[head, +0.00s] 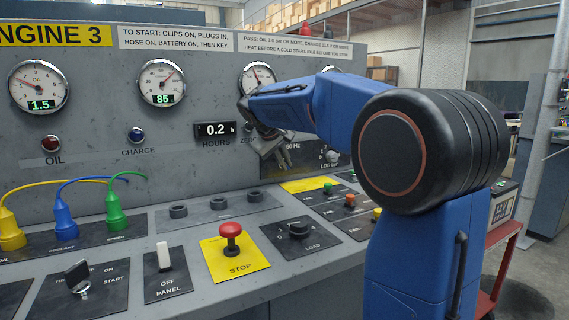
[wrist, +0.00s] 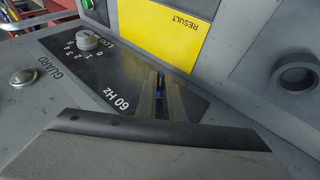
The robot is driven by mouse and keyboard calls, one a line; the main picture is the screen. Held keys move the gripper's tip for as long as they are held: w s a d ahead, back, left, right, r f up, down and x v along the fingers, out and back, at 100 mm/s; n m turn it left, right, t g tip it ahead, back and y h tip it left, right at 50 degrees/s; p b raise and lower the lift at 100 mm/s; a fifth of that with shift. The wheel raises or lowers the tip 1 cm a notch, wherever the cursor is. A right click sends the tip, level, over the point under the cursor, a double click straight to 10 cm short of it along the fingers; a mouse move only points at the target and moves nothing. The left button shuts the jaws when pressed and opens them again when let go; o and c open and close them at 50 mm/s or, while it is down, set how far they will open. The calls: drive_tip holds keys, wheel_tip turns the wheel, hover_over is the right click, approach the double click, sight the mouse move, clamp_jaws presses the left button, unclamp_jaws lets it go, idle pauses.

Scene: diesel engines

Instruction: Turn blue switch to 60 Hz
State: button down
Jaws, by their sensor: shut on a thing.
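My gripper (head: 272,150) reaches the dark switch plate on the upright panel, below the gauges. In the wrist view, my gripper (wrist: 161,95) is shut on the blue switch (wrist: 160,82). Only a sliver of blue shows between the two fingers; most of the switch is hidden, so its exact angle cannot be told. The "60 Hz" label (wrist: 121,104) is on the dark plate close beside the fingers. In the head view, the gripper and arm cover the switch and part of the plate.
A white log knob (wrist: 87,40) shares the plate; a round metal guard button (wrist: 22,77) is nearby. A yellow result label (wrist: 160,30) lies beyond the fingers. On the desk are a red stop button (head: 231,236) and a black load knob (head: 299,230). Yellow, blue and green cables stand left.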

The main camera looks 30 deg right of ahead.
drive_tip(key=shift+d, duration=0.1)
drive_tip(key=y, duration=0.2)
drive_tip(key=d+m+y, duration=0.1)
drive_tip(key=y, duration=0.2)
drive_tip(key=shift+r, duration=0.2)
drive_tip(key=y, duration=0.2)
drive_tip(key=m+y, duration=0.1)
drive_tip(key=y, duration=0.1)
drive_tip(key=shift+d+f, duration=0.1)
drive_tip(key=shift+d, duration=0.2)
drive_tip(key=shift+d+f+m+y, duration=0.1)
drive_tip(key=shift+d+m+y, duration=0.1)
drive_tip(key=shift+y, duration=0.8)
drive_tip(key=shift+d+f+m+y, duration=0.1)
drive_tip(key=shift+m+y, duration=0.1)
drive_tip(key=shift+y, duration=0.8)
drive_tip(key=c, duration=1.9)
unclamp_jaws()
drive_tip(key=shift+o, duration=0.2)
